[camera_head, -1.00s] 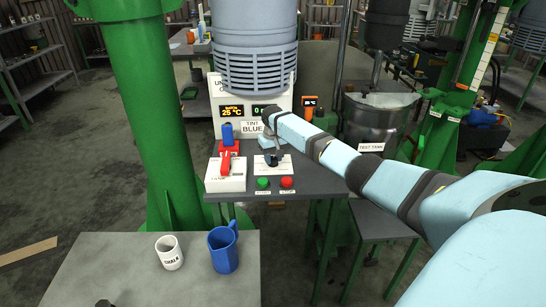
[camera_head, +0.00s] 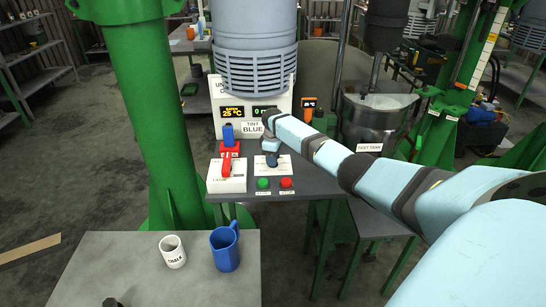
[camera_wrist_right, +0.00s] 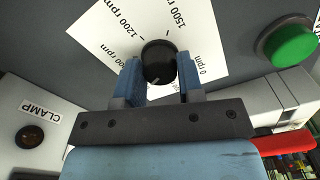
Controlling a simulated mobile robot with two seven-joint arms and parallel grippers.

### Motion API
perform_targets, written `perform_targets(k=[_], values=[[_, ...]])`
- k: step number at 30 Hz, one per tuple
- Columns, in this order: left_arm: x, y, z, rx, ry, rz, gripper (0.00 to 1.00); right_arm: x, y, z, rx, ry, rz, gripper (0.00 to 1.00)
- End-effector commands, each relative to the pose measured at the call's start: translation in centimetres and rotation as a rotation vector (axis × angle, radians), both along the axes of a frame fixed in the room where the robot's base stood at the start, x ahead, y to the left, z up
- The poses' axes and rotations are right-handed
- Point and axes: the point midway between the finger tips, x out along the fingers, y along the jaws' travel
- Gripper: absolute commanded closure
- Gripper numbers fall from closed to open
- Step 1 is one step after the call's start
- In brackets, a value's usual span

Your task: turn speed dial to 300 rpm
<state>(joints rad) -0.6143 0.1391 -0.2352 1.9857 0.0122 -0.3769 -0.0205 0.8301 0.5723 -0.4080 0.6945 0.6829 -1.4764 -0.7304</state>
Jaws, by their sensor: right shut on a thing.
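The speed dial (camera_wrist_right: 157,62) is a round black knob on a white scale plate (camera_wrist_right: 110,30). In the wrist view, 1500 rpm, 1200 rpm and 0 rpm can be read; another label at left is partly covered. A pale mark shows near the knob's lower edge, but its reading is unclear. My right gripper (camera_wrist_right: 158,75) is shut on the dial, one blue finger on each side. In the head view the right gripper (camera_head: 271,152) is at the plate, and the dial is hard to make out. My left gripper is not in view.
A green button (camera_head: 263,183) and a red button (camera_head: 286,183) sit in front of the plate. A display (camera_head: 233,112) reads 25 °C. A white mug (camera_head: 172,252) and blue jug (camera_head: 225,250) stand on the front table.

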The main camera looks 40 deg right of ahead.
Motion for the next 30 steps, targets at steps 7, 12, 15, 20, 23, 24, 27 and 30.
perform_targets(k=[7, 12, 15, 20, 23, 24, 27, 30], values=[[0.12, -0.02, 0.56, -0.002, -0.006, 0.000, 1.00, 0.06, 0.02, 0.09, 0.000, -0.002, 0.233, 0.89], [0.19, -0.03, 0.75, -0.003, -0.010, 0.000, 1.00, 0.07, 0.02, 0.07, 0.000, -0.003, 0.395, 0.89], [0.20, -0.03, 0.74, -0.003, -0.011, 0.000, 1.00, 0.07, 0.02, 0.06, 0.000, -0.003, 0.489, 0.89], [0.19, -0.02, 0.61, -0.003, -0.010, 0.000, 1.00, 0.07, 0.02, 0.04, 0.000, -0.003, 0.633, 0.89], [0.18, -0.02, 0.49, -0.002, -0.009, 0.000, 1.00, 0.07, 0.03, 0.04, 0.000, -0.003, 0.714, 0.89], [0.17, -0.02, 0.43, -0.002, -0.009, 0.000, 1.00, 0.07, 0.03, 0.04, 0.000, -0.003, 0.744, 0.89], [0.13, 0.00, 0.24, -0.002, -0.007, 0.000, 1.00, 0.07, 0.03, 0.04, 0.000, -0.003, 0.811, 0.89], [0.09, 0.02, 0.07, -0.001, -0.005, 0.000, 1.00, 0.07, 0.04, 0.05, 0.000, -0.003, 0.866, 0.89]])
